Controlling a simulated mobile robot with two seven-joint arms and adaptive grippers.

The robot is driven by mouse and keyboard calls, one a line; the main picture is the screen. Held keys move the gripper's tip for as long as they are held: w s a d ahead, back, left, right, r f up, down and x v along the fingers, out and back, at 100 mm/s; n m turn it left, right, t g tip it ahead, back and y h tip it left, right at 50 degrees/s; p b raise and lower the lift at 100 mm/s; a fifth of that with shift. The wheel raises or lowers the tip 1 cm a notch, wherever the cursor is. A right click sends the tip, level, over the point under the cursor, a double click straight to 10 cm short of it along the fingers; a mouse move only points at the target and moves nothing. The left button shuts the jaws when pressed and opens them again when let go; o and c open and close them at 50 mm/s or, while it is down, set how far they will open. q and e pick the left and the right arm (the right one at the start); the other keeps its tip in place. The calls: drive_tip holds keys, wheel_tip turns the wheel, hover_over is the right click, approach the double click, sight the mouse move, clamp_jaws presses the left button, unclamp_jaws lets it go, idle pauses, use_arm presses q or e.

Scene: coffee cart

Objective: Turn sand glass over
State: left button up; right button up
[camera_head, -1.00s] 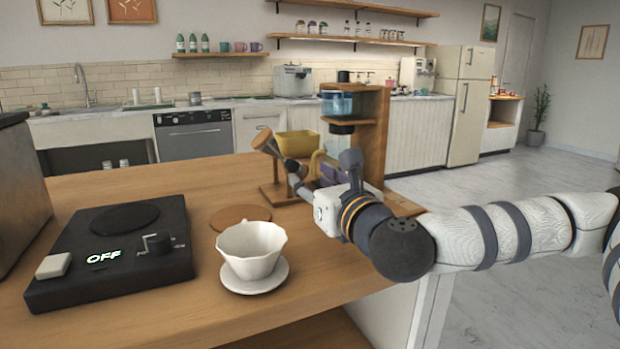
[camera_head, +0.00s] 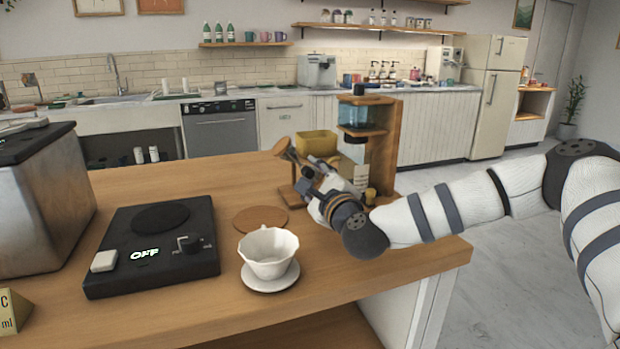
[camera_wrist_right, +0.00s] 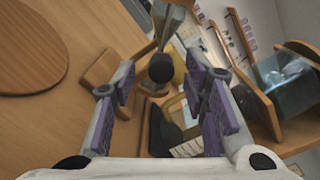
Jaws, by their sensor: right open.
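I cannot make out a sand glass for certain in either view. A brown cone-topped object (camera_head: 282,148) stands tilted on the counter beside my right gripper (camera_head: 308,172); I cannot tell what it is. In the right wrist view, my right gripper (camera_wrist_right: 160,75) has its purple-padded fingers spread wide. A dark rounded knob (camera_wrist_right: 160,68) shows between the fingertips, with no visible grip on it. A wooden stand (camera_head: 383,145) with a blue clear vessel (camera_head: 353,116) is behind the gripper. My left gripper is out of view.
A white fluted cup (camera_head: 267,250) on a saucer (camera_head: 270,281) stands near the front edge. A round brown mat (camera_head: 260,219) lies behind it. A yellow bin (camera_head: 317,143) stands behind the gripper.

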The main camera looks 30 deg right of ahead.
drive_tip(key=shift+w, duration=0.35)
drive_tip(key=shift+r, duration=0.1)
drive_tip(key=shift+c, duration=0.5)
clamp_jaws()
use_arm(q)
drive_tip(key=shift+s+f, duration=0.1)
